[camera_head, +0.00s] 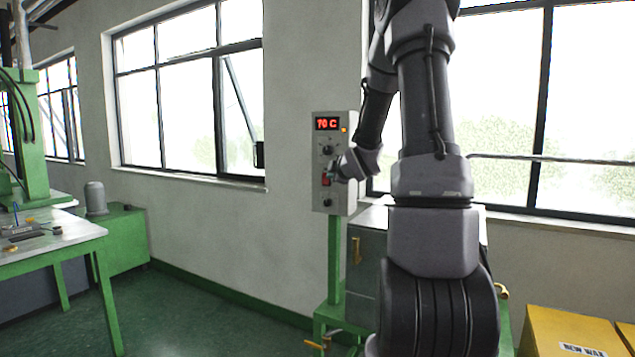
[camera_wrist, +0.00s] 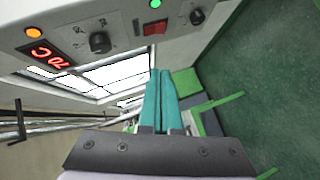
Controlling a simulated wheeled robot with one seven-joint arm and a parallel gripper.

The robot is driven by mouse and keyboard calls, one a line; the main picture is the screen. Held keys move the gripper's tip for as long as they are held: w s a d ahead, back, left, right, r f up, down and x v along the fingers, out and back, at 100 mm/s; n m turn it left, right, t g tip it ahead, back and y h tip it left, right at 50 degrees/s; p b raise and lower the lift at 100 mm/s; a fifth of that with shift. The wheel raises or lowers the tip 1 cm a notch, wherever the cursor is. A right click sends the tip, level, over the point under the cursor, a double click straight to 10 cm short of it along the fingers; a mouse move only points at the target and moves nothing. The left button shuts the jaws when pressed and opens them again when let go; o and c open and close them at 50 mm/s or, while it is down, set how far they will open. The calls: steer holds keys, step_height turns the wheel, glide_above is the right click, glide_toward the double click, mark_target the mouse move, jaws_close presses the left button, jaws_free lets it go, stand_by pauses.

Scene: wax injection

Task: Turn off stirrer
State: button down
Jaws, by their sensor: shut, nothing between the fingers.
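The control panel (camera_head: 322,133) is a pale box on a green post, with a lit red display (camera_head: 328,124) reading 70 C. In the wrist view the panel (camera_wrist: 125,30) spans the top. It carries a red rocker switch (camera_wrist: 155,28) beside a lit green lamp (camera_wrist: 153,3). I cannot read which control is the stirrer's. My gripper (camera_head: 331,174) is in front of the panel at about the red switch's height. Its teal fingers (camera_wrist: 160,73) are shut together and empty, close to the switch in the wrist view; contact cannot be told.
The panel also has a knob (camera_wrist: 100,42), another knob (camera_wrist: 197,16) and a lit orange lamp (camera_wrist: 34,32). A grey metal tank (camera_head: 368,245) stands below the panel. A yellow box (camera_head: 570,325) is at lower right. A green-legged table (camera_head: 60,245) is at left, with clear floor between.

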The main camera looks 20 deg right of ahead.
glide_toward(324, 183)
steer(key=w+a, duration=0.3)
steer(key=w, duration=0.1)
steer(key=shift+w+d+f, duration=0.2)
steer(key=shift+w+d, duration=0.1)
steer(key=shift+d, duration=0.2)
steer(key=shift+w+d+f, duration=0.25)
steer(key=shift+w+d, duration=0.05)
steer(key=shift+d, duration=0.25)
steer(key=shift+w+d+f, duration=0.25)
steer(key=shift+w+d, duration=0.2)
steer(key=shift+w+d+f, duration=0.15)
steer(key=shift+d+f, duration=0.05)
steer(key=shift+f, duration=0.1)
